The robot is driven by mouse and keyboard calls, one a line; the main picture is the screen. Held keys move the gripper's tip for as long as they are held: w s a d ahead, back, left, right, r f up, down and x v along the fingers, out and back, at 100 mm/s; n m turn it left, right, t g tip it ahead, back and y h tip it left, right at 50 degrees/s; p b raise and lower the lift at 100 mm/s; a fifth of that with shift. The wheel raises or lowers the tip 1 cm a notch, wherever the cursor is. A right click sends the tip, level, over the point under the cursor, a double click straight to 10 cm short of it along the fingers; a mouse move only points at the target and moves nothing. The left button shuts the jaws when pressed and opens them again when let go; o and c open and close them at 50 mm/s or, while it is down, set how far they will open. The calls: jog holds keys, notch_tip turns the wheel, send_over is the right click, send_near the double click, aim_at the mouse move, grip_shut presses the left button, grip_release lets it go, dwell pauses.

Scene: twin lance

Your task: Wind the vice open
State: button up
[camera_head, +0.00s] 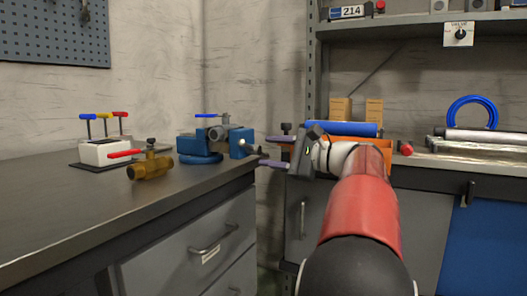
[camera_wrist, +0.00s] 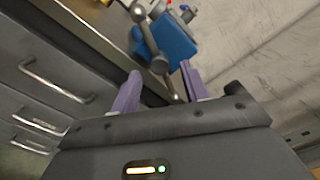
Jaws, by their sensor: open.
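The blue vice (camera_head: 237,143) stands on the grey bench near its right end, and its body shows in the wrist view (camera_wrist: 178,40). Its grey metal handle bar (camera_wrist: 148,38), with a ball end and a round hub, crosses the wrist view from the top toward my fingers. In the head view only a small end of the handle (camera_head: 243,145) shows in front of the vice. My gripper (camera_head: 265,151) is open just right of the vice, its purple fingers (camera_wrist: 160,70) apart. The handle's lower part lies between the fingers in the wrist view; I cannot tell whether they touch it.
A brass valve with a red lever (camera_head: 150,167) and a white block with coloured levers (camera_head: 103,150) stand left of the vice on the bench (camera_head: 80,205). Drawers with handles (camera_head: 212,240) are below. An orange bin (camera_head: 350,128) and shelving lie behind my arm.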

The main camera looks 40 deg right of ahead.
jog(key=v, duration=0.4)
jog(key=shift+s+d, duration=0.15)
jog(key=shift+s, duration=0.15)
